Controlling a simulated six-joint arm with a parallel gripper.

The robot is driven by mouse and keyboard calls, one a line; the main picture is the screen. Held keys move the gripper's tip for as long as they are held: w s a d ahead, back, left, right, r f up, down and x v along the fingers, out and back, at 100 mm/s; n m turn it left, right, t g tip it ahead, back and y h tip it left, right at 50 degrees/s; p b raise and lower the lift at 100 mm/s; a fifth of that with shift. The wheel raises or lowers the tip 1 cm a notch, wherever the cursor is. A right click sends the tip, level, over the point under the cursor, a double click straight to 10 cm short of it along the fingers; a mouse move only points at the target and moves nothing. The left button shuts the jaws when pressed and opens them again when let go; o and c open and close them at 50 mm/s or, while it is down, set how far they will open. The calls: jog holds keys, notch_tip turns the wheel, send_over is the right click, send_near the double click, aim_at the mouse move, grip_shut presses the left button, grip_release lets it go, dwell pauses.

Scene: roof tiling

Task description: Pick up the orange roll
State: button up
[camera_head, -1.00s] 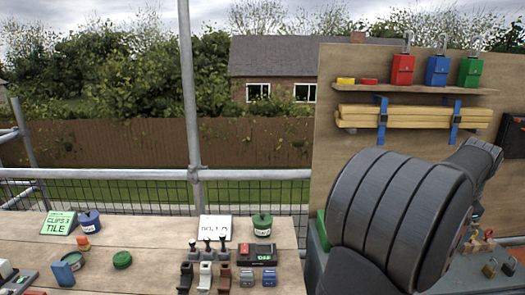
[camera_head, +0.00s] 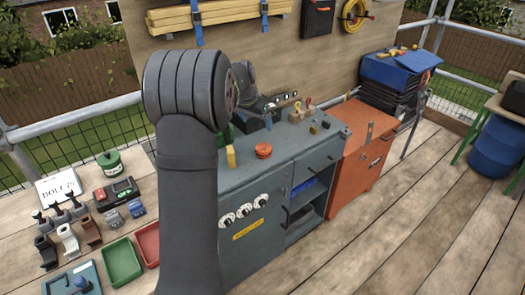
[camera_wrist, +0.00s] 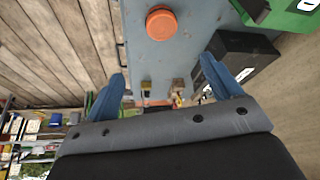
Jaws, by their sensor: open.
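The orange roll (camera_head: 263,150) is a short round disc lying flat on the grey-blue top of a workbench cabinet (camera_head: 262,200). It also shows in the wrist view (camera_wrist: 161,23), at the top centre, on the bare bench top. My gripper (camera_wrist: 163,75) has two blue fingers spread wide with nothing between them. The roll is apart from both fingers, beyond their tips in the picture. In the head view my arm covers part of the bench to the left of the roll.
A yellow block (camera_head: 231,156) stands close left of the roll. A dark box (camera_wrist: 240,62) and a green item (camera_wrist: 285,15) are at the right in the wrist view. A wooden rack with tools (camera_head: 300,112) is behind. An orange cabinet (camera_head: 362,150) adjoins the bench.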

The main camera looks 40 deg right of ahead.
send_near(264, 147)
jog(key=x, duration=0.4)
jog(key=shift+d+f, duration=0.1)
jog(key=shift+f, duration=0.25)
jog(key=shift+x, duration=2.65)
jog(key=shift+w, duration=0.1)
jog(key=shift+c, duration=0.2)
jog(key=c, duration=1.1)
